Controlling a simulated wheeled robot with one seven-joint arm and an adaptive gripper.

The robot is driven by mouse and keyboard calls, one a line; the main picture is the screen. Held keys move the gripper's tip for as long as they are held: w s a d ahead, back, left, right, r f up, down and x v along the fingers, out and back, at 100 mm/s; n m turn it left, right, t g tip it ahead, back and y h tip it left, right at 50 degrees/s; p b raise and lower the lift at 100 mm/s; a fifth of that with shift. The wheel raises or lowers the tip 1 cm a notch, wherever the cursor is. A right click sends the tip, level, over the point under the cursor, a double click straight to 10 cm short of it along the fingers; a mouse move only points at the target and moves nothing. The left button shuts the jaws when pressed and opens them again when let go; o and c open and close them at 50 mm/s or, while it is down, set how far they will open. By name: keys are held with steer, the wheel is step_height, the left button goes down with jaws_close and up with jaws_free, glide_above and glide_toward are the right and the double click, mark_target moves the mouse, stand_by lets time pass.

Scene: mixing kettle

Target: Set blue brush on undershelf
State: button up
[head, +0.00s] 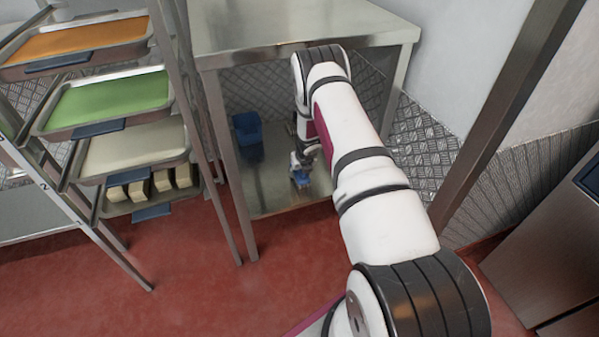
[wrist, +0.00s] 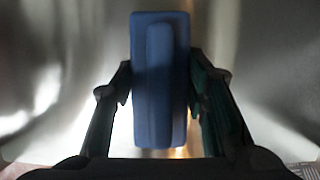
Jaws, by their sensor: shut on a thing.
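The blue brush (wrist: 160,80) is a long blue block with a raised ridge, seen from above between my gripper's fingers in the wrist view. My gripper (wrist: 161,85) is shut on it, one finger at each long side. In the head view the brush (head: 300,179) shows small and blue under my gripper (head: 303,165), low over or on the undershelf (head: 270,195) of the steel table. I cannot tell whether the brush touches the shelf. My arm hides part of the shelf and the table's right side.
A blue bin (head: 246,128) stands on the undershelf to the left of my gripper. The steel tabletop (head: 290,25) is above, with a front leg (head: 228,165) at left. A tray rack (head: 190,100) stands left. The shelf's front left part is clear.

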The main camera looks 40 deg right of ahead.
steer(key=o, duration=1.2)
steer(key=v, duration=1.2)
steer(key=shift+p, duration=0.3)
steer(key=shift+s, duration=0.1)
